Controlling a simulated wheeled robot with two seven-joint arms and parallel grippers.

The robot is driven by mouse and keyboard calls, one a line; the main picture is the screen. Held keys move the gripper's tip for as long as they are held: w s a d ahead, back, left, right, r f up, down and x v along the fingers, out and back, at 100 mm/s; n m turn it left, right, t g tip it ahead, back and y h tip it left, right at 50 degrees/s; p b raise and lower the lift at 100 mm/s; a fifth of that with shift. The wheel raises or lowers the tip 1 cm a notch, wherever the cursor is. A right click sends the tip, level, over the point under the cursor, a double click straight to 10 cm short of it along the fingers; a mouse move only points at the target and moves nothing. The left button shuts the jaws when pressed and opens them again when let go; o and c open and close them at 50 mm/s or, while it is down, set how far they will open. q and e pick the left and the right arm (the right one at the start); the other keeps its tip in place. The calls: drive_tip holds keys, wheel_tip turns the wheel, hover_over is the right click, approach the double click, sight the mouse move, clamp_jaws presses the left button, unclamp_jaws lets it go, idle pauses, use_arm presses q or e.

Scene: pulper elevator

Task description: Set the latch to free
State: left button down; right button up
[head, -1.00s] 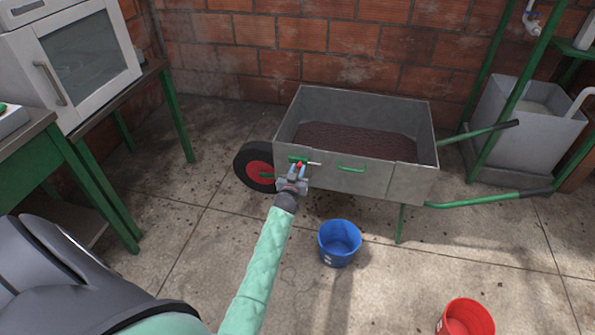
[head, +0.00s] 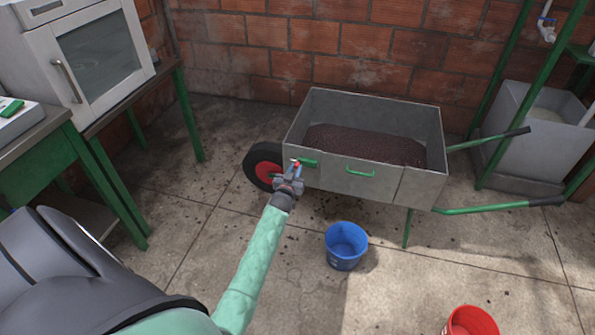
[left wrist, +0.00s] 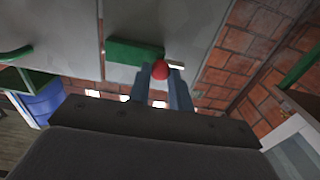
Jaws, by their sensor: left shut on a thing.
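The latch is a green plate (head: 309,162) on the near side wall of the grey cart (head: 415,182), toward its wheel end. Its red knob (head: 296,163) is at the plate's left end in the head view. In the left wrist view the green plate (left wrist: 135,53) and red knob (left wrist: 160,69) show close up, with a short pale bolt end (left wrist: 176,66) beside the knob. My left gripper (head: 294,172) is shut on the red knob, one finger on each side of it (left wrist: 160,85). My right gripper is not in view.
A green handle (head: 361,173) is on the cart's side, and brown material (head: 365,145) lies inside. A blue bucket (head: 346,246) and a red bucket (head: 470,322) stand on the floor. Dark bits are scattered over the concrete. A green-legged table (head: 85,190) stands at left.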

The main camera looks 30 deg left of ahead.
use_arm(q)
drive_tip(key=c, duration=1.3)
unclamp_jaws()
drive_tip(key=shift+s+a, duration=0.1)
drive_tip(key=shift+a, duration=0.15)
drive_tip(key=shift+o, duration=0.2)
drive_tip(key=v, duration=0.7)
drive_tip(key=shift+s, duration=0.4)
drive_tip(key=shift+d, duration=0.15)
